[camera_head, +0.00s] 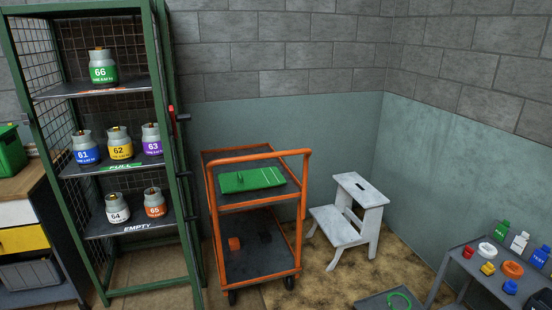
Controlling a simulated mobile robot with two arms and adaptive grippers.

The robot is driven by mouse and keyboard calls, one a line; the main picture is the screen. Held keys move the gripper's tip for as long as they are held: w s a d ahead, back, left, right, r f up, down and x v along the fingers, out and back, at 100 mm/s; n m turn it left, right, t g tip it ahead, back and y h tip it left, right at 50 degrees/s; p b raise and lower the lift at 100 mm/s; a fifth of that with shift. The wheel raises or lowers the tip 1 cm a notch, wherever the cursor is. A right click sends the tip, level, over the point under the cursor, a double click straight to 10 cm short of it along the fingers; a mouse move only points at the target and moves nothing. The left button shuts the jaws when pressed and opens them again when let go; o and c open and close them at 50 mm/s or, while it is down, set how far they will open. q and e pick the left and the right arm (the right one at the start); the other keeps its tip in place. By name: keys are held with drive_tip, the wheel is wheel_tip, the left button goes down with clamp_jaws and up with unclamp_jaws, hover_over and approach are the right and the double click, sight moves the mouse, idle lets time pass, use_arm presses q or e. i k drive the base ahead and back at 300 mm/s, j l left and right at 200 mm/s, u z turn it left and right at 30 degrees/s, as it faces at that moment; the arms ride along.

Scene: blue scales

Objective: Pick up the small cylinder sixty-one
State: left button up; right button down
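The small cylinder sixty-one (85,147) is grey with a blue band marked 61. It stands upright at the left end of the middle shelf of a green cage rack. Cylinder 62 (119,143), with a yellow band, stands just to its right, and cylinder 63 (152,139), with a purple band, is farther right. The middle shelf (100,169) has a green label reading FULL on its front edge. The rack's front is open toward me at this shelf. Neither of my grippers shows in the head view.
Cylinder 66 (102,67) stands on the top shelf; 64 (117,208) and 65 (154,203) stand on the EMPTY shelf. An orange trolley (304,205) and a white step stool (346,220) stand right of the rack. A grey table (468,272) with bottles is far right.

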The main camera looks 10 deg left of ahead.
sight(86, 151)
drive_tip(key=i+l+u, duration=0.2)
drive_tip(key=u, duration=0.25)
drive_tip(key=i+l+u, duration=0.15)
drive_tip(key=l+u, duration=0.35)
drive_tip(key=i+l+u, duration=0.1)
drive_tip(key=l+u, duration=0.2)
drive_tip(key=u, duration=0.15)
drive_tip(key=i+j+u, duration=0.5)
drive_tip(key=i+j, duration=1.6)
drive_tip(key=i+z, duration=0.15)
drive_tip(key=z, duration=1.15)
